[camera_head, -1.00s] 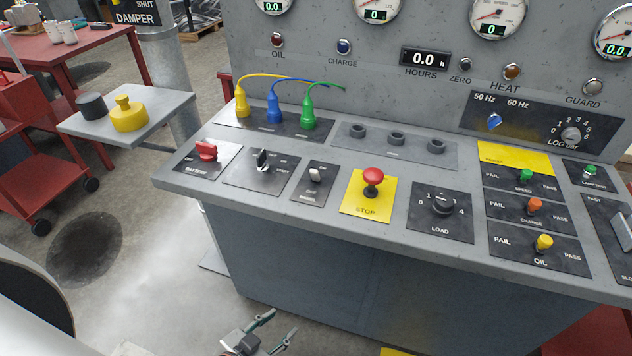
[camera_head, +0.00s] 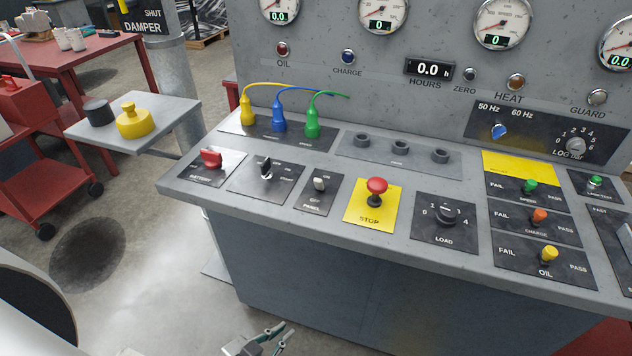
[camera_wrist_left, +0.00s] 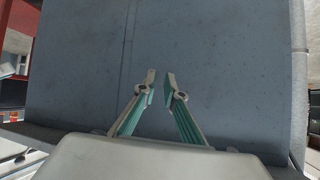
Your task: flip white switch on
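The white switch (camera_head: 319,184) is a small toggle on a black plate marked PANEL, on the sloping desk of the grey console. It stands between the black START knob (camera_head: 266,168) and the red STOP button (camera_head: 376,187). My left gripper (camera_head: 286,331) is low in the head view, in front of the console and apart from the switch. In the left wrist view, its two fingers (camera_wrist_left: 160,75) are partly open with a narrow empty gap, facing a plain grey-blue surface. My right gripper is not in view.
The console (camera_head: 330,230) has a projecting front edge above my left gripper. The red BATTERY switch (camera_head: 210,158) and the LOAD knob (camera_head: 446,214) are on the same desk. A side shelf with a yellow weight (camera_head: 133,122) stands left. Clear floor lies in front.

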